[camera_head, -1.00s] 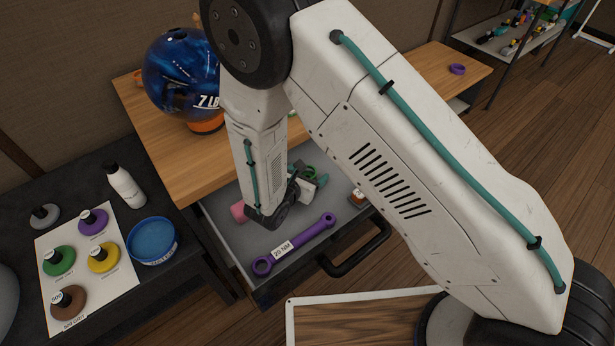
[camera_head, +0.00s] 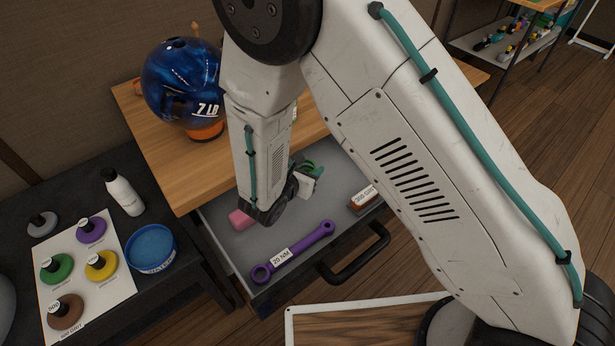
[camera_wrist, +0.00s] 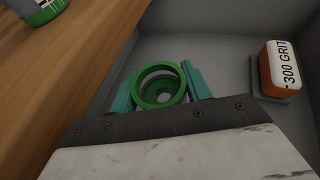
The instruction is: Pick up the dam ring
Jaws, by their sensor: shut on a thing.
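The dam ring, a green ring (camera_wrist: 142,97), sits between the two teal fingers of my gripper (camera_wrist: 161,82) in the wrist view. My gripper is shut on it, with a finger at each side of the ring. In the head view my gripper (camera_head: 311,172) is over the open grey drawer (camera_head: 245,241), and a bit of green shows at the fingers. My arm hides much of the ring there. I cannot tell whether the ring still touches the drawer floor.
The drawer also holds a purple wrench (camera_head: 295,251), a pink block (camera_head: 240,219) and a 300 grit block (camera_head: 363,198). A blue bowling ball (camera_head: 180,78) stands on the wooden top (camera_head: 165,155). A side table at left holds a blue tub (camera_head: 151,248) and a bottle (camera_head: 123,192).

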